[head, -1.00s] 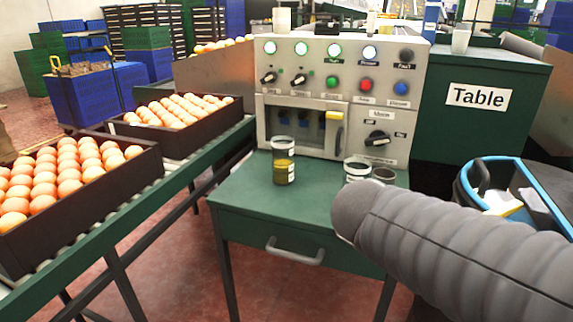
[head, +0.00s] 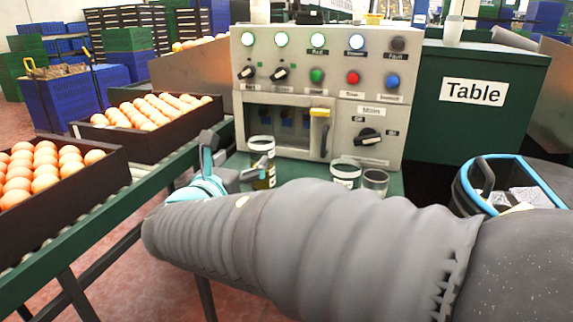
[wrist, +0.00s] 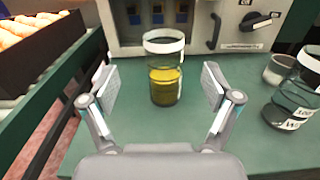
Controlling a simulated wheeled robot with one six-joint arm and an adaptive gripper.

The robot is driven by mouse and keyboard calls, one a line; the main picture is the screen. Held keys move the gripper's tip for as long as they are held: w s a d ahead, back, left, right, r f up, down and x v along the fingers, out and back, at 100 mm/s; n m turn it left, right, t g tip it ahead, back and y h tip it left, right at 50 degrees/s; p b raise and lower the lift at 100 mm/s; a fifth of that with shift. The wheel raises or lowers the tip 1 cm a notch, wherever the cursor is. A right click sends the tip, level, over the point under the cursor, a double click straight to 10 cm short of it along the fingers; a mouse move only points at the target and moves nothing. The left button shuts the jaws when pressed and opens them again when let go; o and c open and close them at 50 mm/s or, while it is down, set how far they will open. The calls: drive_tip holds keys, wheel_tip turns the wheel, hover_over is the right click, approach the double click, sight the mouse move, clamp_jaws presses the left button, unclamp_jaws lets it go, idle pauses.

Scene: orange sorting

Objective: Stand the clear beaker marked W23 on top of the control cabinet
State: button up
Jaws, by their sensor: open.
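A clear beaker (head: 262,146) with a white band at its rim and yellow contents stands on the green table in front of the control cabinet (head: 420,60); it also shows in the wrist view (wrist: 165,80). My gripper (head: 236,160) is open in front of it; in the wrist view the fingers (wrist: 160,88) are spread to either side, with the beaker ahead between them, not touched. A banded clear beaker (head: 345,173) stands to the right; a label starting with W shows on a beaker (wrist: 290,108) at the wrist view's right edge. I cannot read W23 anywhere.
A smaller clear glass (head: 375,182) stands beside the banded beaker. A white cup (head: 260,11) and other items sit on the cabinet's top. Egg trays (head: 150,128) on a conveyor are at left. A blue-rimmed bin (head: 463,200) is at right.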

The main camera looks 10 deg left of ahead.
sight(261, 138)
drive_tip(key=w, duration=0.4)
drive_tip(key=shift+w+d, duration=0.2)
drive_tip(key=w, duration=0.3)
drive_tip(key=w+d, duration=0.1)
drive_tip(key=w, duration=0.1)
drive_tip(key=shift+r, duration=0.15)
clamp_jaws()
drive_tip(key=shift+r, duration=0.1)
drive_tip(key=shift+a+r, duration=0.1)
drive_tip(key=shift+r, duration=0.4)
drive_tip(key=s+d+r+p, duration=0.2)
drive_tip(key=d+r+p, duration=0.5)
drive_tip(key=d+r, duration=0.4)
wheel_tip(261, 138, up, 5)
drive_tip(key=shift+s+d+p, duration=0.2)
drive_tip(key=shift+s+p, duration=0.1)
